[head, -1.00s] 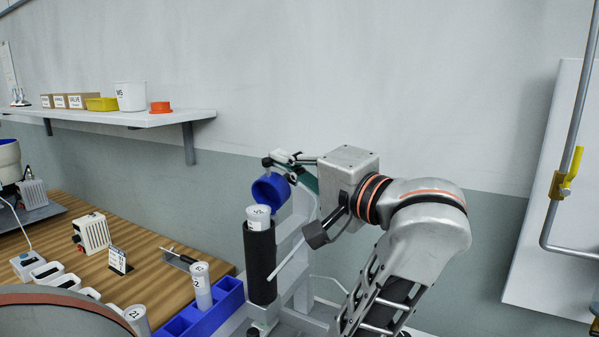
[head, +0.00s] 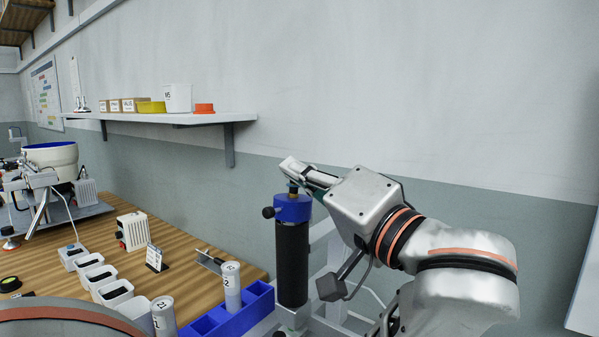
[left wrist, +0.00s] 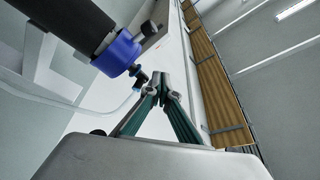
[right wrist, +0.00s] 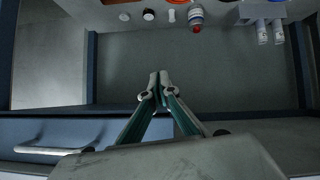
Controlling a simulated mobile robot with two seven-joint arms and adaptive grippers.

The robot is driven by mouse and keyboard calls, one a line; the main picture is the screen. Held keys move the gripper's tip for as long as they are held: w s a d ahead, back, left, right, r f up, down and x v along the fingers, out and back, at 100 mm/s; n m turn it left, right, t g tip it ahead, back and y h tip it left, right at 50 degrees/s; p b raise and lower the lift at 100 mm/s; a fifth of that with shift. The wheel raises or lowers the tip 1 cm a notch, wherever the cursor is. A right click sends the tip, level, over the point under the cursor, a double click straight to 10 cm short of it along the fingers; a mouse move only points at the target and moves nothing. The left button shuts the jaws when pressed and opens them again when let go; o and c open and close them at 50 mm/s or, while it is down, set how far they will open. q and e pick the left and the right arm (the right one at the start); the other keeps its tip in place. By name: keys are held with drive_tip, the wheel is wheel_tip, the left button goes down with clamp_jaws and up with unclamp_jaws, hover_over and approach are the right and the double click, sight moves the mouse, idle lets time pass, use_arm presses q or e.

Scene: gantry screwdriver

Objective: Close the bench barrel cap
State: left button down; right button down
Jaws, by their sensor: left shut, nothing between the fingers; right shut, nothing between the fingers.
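The bench barrel (head: 292,262) is a black upright cylinder. Its blue cap (head: 291,209) sits level on top, with a black knob at its left side and a fitting on top. Both also show in the left wrist view, barrel (left wrist: 68,18) and cap (left wrist: 118,54). My left gripper (head: 291,166) is shut and empty just above the cap; its fingertips in the left wrist view (left wrist: 161,80) are close beside the top fitting. I cannot tell if they touch it. My right gripper (right wrist: 160,80) is shut and empty, seen only in the right wrist view, away from the barrel.
A blue rack (head: 235,313) with a labelled white cartridge (head: 232,287) stands left of the barrel. Another cartridge (head: 164,316) is nearer. A wall shelf (head: 160,119) holds boxes and tubs. In the right wrist view, small bottles (right wrist: 195,18) stand beyond a dark blue frame.

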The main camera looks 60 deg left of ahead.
idle(0.4)
use_arm(q)
wheel_tip(320, 180, up, 10)
idle(0.7)
drive_tip(key=shift+f, duration=0.1)
